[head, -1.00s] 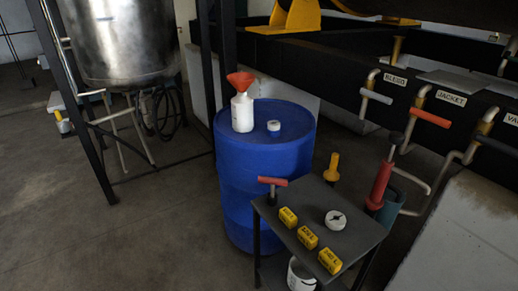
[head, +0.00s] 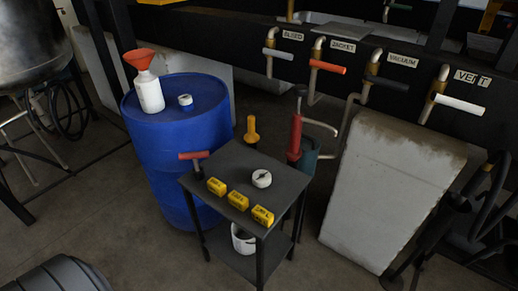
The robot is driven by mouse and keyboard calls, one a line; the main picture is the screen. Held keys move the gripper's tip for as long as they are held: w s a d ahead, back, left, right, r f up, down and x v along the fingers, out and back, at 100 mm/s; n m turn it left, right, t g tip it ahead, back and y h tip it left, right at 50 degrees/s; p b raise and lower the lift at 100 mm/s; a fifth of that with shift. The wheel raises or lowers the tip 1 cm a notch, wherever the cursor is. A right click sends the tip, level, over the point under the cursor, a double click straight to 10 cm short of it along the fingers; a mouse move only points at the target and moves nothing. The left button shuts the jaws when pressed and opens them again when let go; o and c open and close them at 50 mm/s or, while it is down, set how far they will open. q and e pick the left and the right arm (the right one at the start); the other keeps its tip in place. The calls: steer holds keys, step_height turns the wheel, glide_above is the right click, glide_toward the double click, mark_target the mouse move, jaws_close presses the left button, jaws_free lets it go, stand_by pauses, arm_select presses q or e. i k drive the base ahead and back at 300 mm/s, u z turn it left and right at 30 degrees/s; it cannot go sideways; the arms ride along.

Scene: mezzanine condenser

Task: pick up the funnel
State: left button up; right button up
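The red-orange funnel (head: 139,58) sits in the mouth of a white bottle (head: 150,94), with its wide end up. Its narrow stem is hidden inside the bottle neck. The bottle stands upright on top of a blue drum (head: 175,150), at the upper left of the head view.
A small white and blue jar (head: 185,100) stands beside the bottle. A dark cart (head: 248,165) right of the drum holds yellow blocks (head: 238,200), a round gauge (head: 261,178) and a red-handled tool (head: 194,158). Labelled valve handles (head: 328,67) line the beam behind.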

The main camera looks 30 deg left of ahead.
mark_target(140, 59)
steer(key=z, duration=0.35)
steer(key=k, duration=1.05)
steer(key=u, duration=1.55)
steer(key=i, duration=0.55)
steer(key=u, duration=0.1)
